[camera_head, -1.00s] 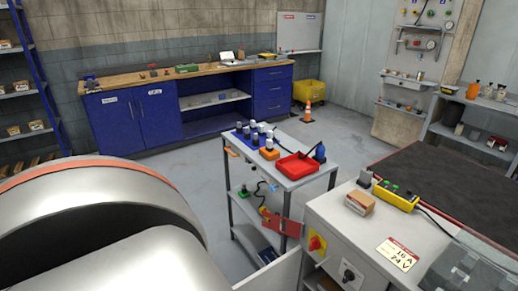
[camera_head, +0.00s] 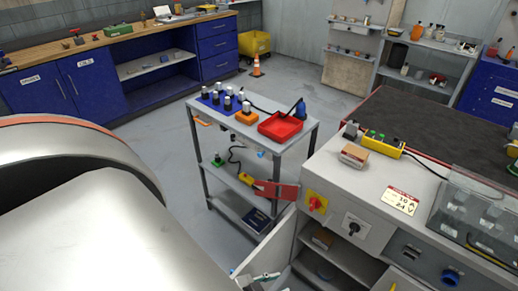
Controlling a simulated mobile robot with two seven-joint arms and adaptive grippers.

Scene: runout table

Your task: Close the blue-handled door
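A pale door (camera_head: 272,252) stands open at the front left of the white machine cabinet (camera_head: 345,190), swung out toward the lower left. A small bit of blue (camera_head: 232,271) shows at its outer edge; I cannot tell whether it is the handle. The open compartment (camera_head: 322,262) beside the door shows shelves with a small box (camera_head: 322,238). The door's lower part is cut off by the picture's bottom edge. Neither of my grippers is in view.
A grey trolley (camera_head: 262,150) with a red tray (camera_head: 281,126) stands close behind the door. A red plate (camera_head: 276,190) sticks out from it toward the cabinet. A small pale green-and-white object (camera_head: 260,278) lies low by the door. Grey floor is clear beyond the trolley.

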